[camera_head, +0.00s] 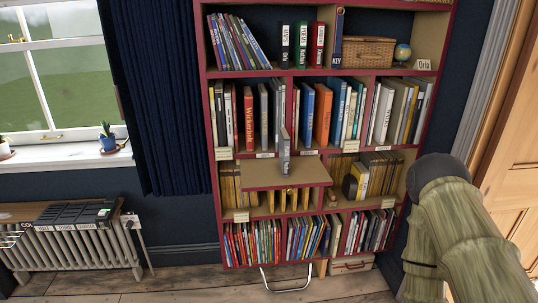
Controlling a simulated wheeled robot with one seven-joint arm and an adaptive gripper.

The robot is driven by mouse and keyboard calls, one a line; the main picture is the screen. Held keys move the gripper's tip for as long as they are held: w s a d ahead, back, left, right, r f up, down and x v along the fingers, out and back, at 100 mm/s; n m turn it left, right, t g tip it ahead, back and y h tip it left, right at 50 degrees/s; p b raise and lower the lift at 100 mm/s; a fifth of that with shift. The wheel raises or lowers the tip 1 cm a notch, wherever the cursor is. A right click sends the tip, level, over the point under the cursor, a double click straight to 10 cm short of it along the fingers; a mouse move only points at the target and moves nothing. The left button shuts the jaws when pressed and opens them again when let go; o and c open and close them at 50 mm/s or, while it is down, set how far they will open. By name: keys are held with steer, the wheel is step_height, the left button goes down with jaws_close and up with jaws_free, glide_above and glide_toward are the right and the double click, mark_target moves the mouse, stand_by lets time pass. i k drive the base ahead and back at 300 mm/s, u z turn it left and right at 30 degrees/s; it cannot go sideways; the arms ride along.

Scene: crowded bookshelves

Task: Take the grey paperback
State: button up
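A grey book (284,152), perhaps the grey paperback, stands upright on the pulled-out wooden board (308,175) in the middle of the red-edged bookcase. Its spine faces me, and its lettering is too small to read. Other grey spines show in the row behind and above it, such as one grey book (263,116), so I cannot be certain which one is meant. My sleeved arm is at the right, beside the bookcase. My gripper is out of view.
The bookcase shelves are packed with books. A wicker basket (368,52) and a small globe (402,52) sit on an upper shelf. A radiator (75,250) stands at the left under the window. A wooden door (510,150) is at the right. Some floor (190,275) is clear in front.

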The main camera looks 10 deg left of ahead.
mark_target(284, 138)
steer(key=u, duration=0.5)
steer(key=i, duration=1.1)
steer(key=z, duration=2.75)
steer(key=k, duration=1.35)
steer(key=u, duration=1.5)
steer(key=i, duration=0.1)
